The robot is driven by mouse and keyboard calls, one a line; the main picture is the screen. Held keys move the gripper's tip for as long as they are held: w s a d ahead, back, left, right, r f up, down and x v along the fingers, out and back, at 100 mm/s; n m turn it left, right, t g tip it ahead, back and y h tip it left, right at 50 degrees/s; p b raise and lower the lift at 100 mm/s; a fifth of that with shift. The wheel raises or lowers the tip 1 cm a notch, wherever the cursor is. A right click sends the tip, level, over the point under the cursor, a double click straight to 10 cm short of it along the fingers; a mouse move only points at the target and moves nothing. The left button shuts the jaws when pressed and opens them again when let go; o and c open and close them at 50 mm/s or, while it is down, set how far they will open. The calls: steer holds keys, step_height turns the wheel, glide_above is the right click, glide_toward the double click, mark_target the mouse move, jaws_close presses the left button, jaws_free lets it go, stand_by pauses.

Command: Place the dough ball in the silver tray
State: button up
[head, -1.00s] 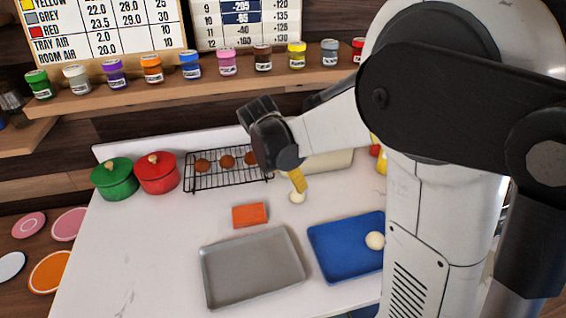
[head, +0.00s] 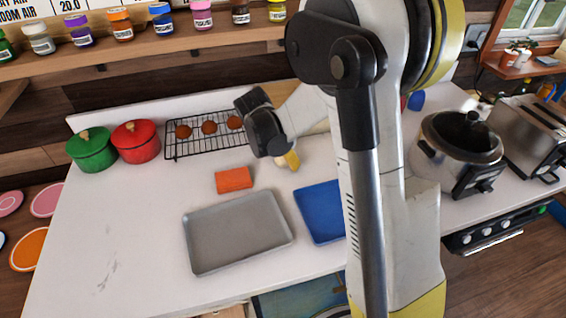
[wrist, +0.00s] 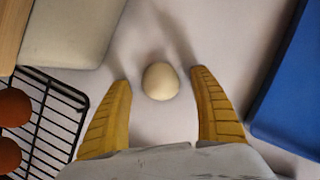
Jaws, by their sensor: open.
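The pale round dough ball (wrist: 161,81) rests on the white counter between the spread yellow fingertips of my gripper (head: 290,160), with a gap on each side. My gripper is open and points down over it. In the head view my gripper hides this ball. The silver tray (head: 237,232) lies flat and empty on the counter, nearer the front and to the left of my gripper.
A blue tray (head: 318,212) sits right of the silver one, partly behind my arm. An orange block (head: 234,180) lies behind the silver tray. A black wire rack (head: 188,151) holds brown balls. Red (head: 136,143) and green (head: 91,152) pots stand left.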

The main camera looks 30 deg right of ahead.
steer(key=c, duration=1.3)
steer(key=shift+c, duration=0.5)
steer(key=shift+r, duration=0.1)
steer(key=shift+r, duration=0.2)
step_height(320, 180, up, 4)
steer(key=shift+f+p, duration=0.1)
steer(key=shift+p, duration=1.05)
steer(key=shift+s+d+r+p, duration=0.3)
steer(key=shift+s+r+p, duration=0.25)
steer(key=shift+s+r, duration=0.95)
steer(key=shift+s+d+r+p, duration=0.35)
steer(key=shift+s+r+p, duration=0.3)
steer(key=shift+s, duration=1.7)
steer(key=shift+s+d+r+p, duration=0.3)
steer(key=shift+s+r+p, duration=0.2)
steer(key=shift+s+r, duration=1.05)
